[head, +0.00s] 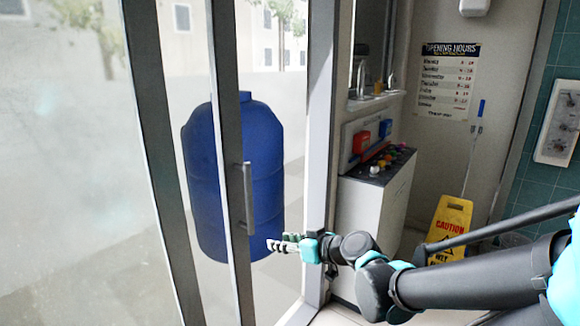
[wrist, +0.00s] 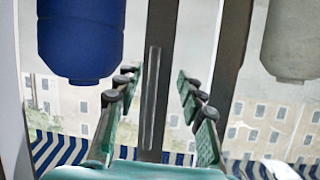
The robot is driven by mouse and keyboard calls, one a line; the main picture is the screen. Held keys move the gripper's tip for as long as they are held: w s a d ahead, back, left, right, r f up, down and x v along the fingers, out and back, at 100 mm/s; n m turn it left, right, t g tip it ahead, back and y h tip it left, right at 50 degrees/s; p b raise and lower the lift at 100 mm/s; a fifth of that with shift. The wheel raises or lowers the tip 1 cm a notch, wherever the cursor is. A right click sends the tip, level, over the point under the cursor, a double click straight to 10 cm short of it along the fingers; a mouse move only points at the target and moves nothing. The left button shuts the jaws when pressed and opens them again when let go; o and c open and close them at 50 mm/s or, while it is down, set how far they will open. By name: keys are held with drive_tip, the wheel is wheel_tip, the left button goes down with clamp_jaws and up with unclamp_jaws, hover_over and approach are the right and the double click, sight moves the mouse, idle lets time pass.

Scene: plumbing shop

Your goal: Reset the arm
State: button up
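My arm reaches in from the right in the head view. My gripper (head: 283,244) is at its end, pointing left toward a glass door with a dark frame (head: 229,130). In the wrist view my gripper (wrist: 158,82) has its two green-padded fingers spread wide, with nothing held between them. A long upright door handle (head: 248,198) is just left of and above the fingertips in the head view. The handle (wrist: 151,100) shows between the fingers in the wrist view, apparently beyond them. I see no contact.
A large blue tank (head: 262,165) shows behind the glass. To the right stand a white cabinet (head: 362,215) with coloured items on top and a yellow caution sign (head: 449,228). An opening hours poster (head: 447,80) hangs on the wall. A door post (head: 320,130) rises beside my gripper.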

drive_tip(key=s+d+f+m+g+h, duration=0.1)
drive_tip(key=s+d+f+m+h, duration=0.1)
drive_tip(key=d+f, duration=0.3)
drive_tip(key=s+d+f+m+g+h, duration=0.2)
drive_tip(key=d+f+m+h, duration=0.1)
drive_tip(key=d, duration=0.6)
drive_tip(key=s+d+f+m+g+h, duration=0.2)
drive_tip(key=d+f+m+h, duration=0.1)
drive_tip(key=d+f+h, duration=0.2)
wheel_tip(320, 180, down, 2)
drive_tip(key=shift+s+d+f, duration=0.1)
drive_tip(key=shift+s+d, duration=0.2)
drive_tip(key=shift+d, duration=0.95)
drive_tip(key=shift+a, duration=0.2)
drive_tip(key=shift+c, duration=0.6)
